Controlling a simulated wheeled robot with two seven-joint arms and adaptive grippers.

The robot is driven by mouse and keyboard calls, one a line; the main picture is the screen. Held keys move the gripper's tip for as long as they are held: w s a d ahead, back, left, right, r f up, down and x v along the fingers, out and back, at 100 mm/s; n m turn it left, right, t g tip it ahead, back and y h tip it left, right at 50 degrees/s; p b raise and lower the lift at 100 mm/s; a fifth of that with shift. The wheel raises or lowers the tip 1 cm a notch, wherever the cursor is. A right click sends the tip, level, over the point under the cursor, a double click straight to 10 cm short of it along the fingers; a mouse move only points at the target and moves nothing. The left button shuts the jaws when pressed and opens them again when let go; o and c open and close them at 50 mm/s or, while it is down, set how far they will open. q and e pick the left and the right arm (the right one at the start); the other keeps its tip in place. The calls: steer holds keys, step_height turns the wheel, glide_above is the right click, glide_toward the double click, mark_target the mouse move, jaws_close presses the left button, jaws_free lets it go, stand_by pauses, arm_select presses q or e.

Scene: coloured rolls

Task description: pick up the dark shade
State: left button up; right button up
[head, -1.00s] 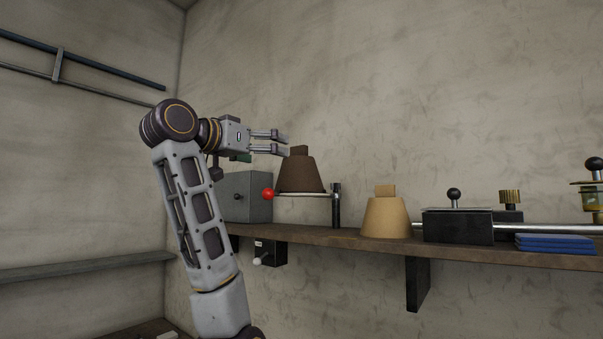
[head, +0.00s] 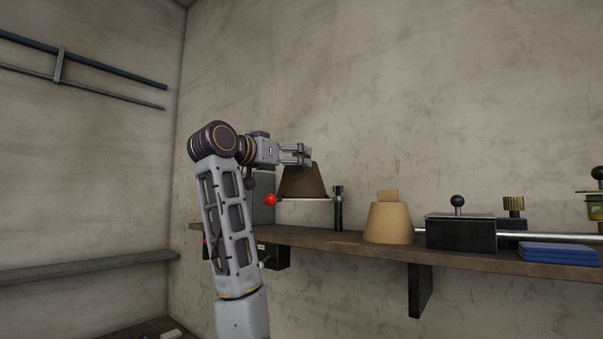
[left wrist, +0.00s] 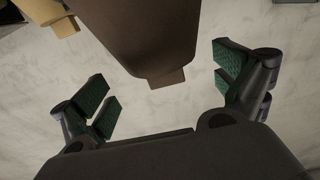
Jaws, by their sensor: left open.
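The dark shade (head: 304,183) is a brown tapered cone standing on a pale round support above the wall shelf. My left gripper (head: 297,153) is at the height of its top, covering the small top tab in the head view. In the left wrist view, the dark shade (left wrist: 155,35) comes in from the top edge with its tab between the two spread fingers. The left gripper (left wrist: 163,82) is open, and both green finger pads are apart from the shade. My right gripper is not in view.
A tan shade (head: 389,223) stands to the right on the wooden shelf (head: 340,240). A red ball knob (head: 270,200) and a grey box (head: 264,190) are left of the dark shade. A dark post (head: 338,210) stands close on its right.

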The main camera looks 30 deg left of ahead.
arm_select(q)
steer(key=shift+w, duration=0.3)
steer(key=shift+w, duration=0.1)
steer(key=shift+w+r+p, duration=0.1)
steer(key=shift+w+p, duration=0.95)
steer(key=shift+w, duration=0.4)
steer(key=shift+w+d+p, duration=0.1)
steer(key=shift+w+p, duration=0.25)
steer(key=shift+w, duration=0.7)
steer(key=shift+c, duration=0.4)
steer(key=c, duration=0.7)
steer(key=shift+o, duration=0.2)
